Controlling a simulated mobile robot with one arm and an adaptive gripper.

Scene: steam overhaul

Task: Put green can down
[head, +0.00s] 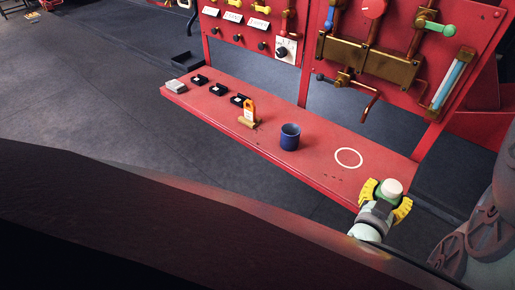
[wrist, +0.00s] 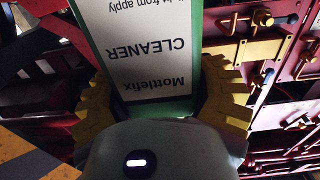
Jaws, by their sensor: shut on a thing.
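The green can (wrist: 148,100) shows upside down in the wrist view, with a white label reading "Mottlefix CLEANER" and green edges. My gripper (head: 385,199) has its yellow fingers shut on the can, one on each side. In the head view the can's pale top (head: 392,187) shows between the fingers. The gripper is at the near right end of the red shelf (head: 325,172); its exact height over the shelf cannot be told. A white ring (head: 337,154) is marked on the shelf, up and left of the gripper, with nothing inside it.
A blue mug (head: 290,138) stands left of the ring. Further left are an orange-tagged brass piece (head: 249,114), several small black boxes (head: 218,89) and a grey block (head: 176,86). Behind rises a red panel (head: 400,30) with pipes and valves.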

